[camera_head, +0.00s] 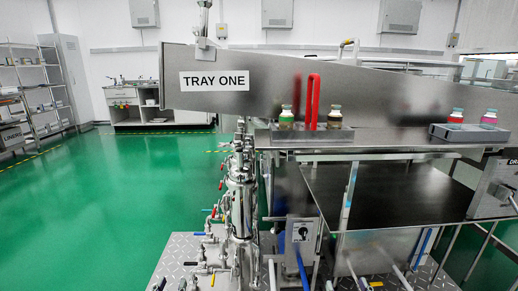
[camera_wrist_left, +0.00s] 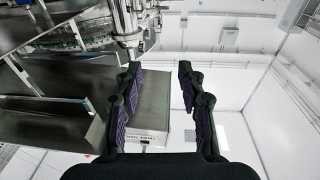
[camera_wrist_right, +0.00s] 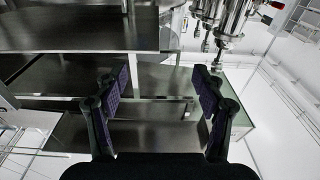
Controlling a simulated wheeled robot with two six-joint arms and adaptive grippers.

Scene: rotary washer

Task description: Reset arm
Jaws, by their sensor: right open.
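Neither gripper shows in the head view. In the left wrist view my left gripper (camera_wrist_left: 160,78) has its two dark fingers spread apart with nothing between them. Behind it are steel panels and the machine. In the right wrist view my right gripper (camera_wrist_right: 160,80) is open and empty, its purple-padded fingers wide apart. Steel shelves and frame bars lie beyond it, and neither finger visibly touches anything.
A steel machine (camera_head: 240,100) labelled TRAY ONE fills the middle. Grey trays hold capped bottles: one tray (camera_head: 313,136) near a red handle (camera_head: 312,100), another (camera_head: 470,133) at right. A lower steel shelf (camera_head: 390,195) is bare. Green floor (camera_head: 130,190) is clear at left.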

